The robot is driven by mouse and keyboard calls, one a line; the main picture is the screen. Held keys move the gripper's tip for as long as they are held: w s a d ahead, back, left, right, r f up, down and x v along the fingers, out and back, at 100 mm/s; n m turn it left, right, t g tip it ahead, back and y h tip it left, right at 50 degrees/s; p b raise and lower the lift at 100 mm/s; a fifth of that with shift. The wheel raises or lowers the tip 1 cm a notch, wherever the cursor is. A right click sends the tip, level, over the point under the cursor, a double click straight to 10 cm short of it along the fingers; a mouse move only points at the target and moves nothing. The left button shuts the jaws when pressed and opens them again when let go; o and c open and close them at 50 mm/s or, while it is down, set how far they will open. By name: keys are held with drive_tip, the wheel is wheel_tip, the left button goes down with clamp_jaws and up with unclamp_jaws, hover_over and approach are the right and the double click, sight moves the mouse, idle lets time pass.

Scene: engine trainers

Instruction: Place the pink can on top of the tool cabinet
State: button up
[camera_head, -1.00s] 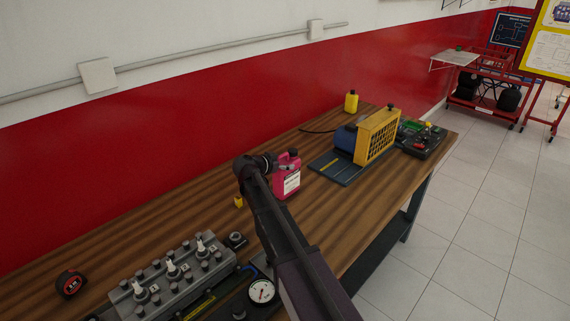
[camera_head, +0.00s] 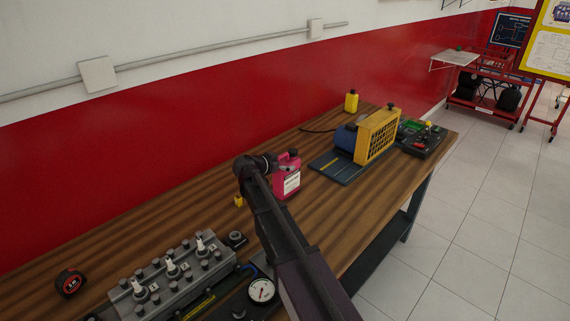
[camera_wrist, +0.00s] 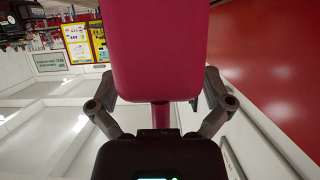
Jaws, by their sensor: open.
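The pink can (camera_head: 287,183), with a white label and a dark cap, stands upright on the wooden workbench (camera_head: 395,195). In the wrist view the can (camera_wrist: 160,45) fills the upper middle, very close to the camera. My gripper (camera_wrist: 160,88) is open, with one finger on each side of the can. I cannot tell whether the fingers touch it. In the head view my gripper (camera_head: 272,165) is at the can's left and mostly hidden behind my wrist. I cannot make out a tool cabinet in either view.
On the bench, a blue and yellow machine (camera_head: 372,138) and a small yellow bottle (camera_head: 351,101) stand beyond the can. A small yellow block (camera_head: 239,201), grey engine part (camera_head: 175,275), gauge (camera_head: 262,291) and tape measure (camera_head: 70,283) lie nearer. A red cart (camera_head: 487,92) stands far right.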

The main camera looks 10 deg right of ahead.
drive_tip(key=shift+r, duration=0.15)
drive_tip(key=p+v, duration=0.4)
drive_tip(key=v, duration=0.8)
drive_tip(key=shift+p, duration=0.4)
